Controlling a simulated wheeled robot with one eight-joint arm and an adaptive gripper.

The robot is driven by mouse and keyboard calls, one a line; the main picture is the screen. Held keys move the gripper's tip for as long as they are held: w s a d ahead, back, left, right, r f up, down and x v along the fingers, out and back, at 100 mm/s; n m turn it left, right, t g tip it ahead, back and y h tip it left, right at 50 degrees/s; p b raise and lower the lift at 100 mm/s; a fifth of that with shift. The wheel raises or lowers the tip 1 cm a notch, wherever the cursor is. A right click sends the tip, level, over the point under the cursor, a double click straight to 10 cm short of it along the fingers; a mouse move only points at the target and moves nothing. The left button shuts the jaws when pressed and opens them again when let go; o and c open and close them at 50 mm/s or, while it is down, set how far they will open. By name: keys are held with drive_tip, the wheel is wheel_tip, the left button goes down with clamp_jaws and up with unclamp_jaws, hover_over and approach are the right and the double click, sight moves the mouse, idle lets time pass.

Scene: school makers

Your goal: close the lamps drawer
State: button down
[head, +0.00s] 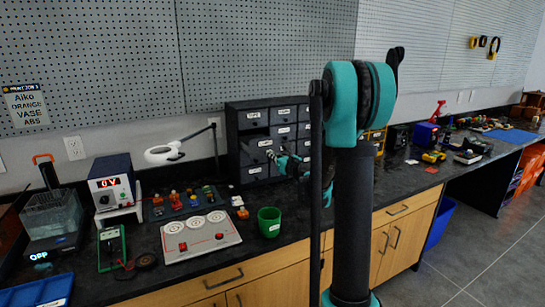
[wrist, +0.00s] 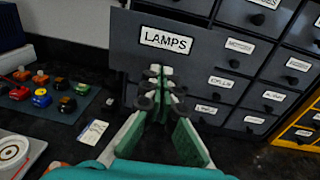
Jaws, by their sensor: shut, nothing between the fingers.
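The lamps drawer (wrist: 198,50) has a dark grey front with a white LAMPS label. In the wrist view its front stands out from the cabinet, nearer to me than the drawers on its right, so it is partly open. In the head view the drawer (head: 257,146) juts from the left column of the dark cabinet (head: 232,122). My gripper (wrist: 160,75) is shut and empty, with its fingertips just below the label at the drawer front. It hides the handle area, and I cannot tell if it touches. The head view shows my gripper (head: 272,154) at the same drawer.
Other labelled drawers (wrist: 236,65) right of it look flush. A green cup (head: 269,222), a white panel with round dials (head: 201,236) and a lamp (head: 164,154) stand on the dark bench left of and before the cabinet. Small coloured parts (wrist: 40,97) lie on a mat.

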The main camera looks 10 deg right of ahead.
drive_tip(key=x, duration=1.2)
drive_tip(key=shift+w+d+r, duration=0.2)
drive_tip(key=shift+w+d, duration=0.1)
drive_tip(key=shift+w, duration=0.15)
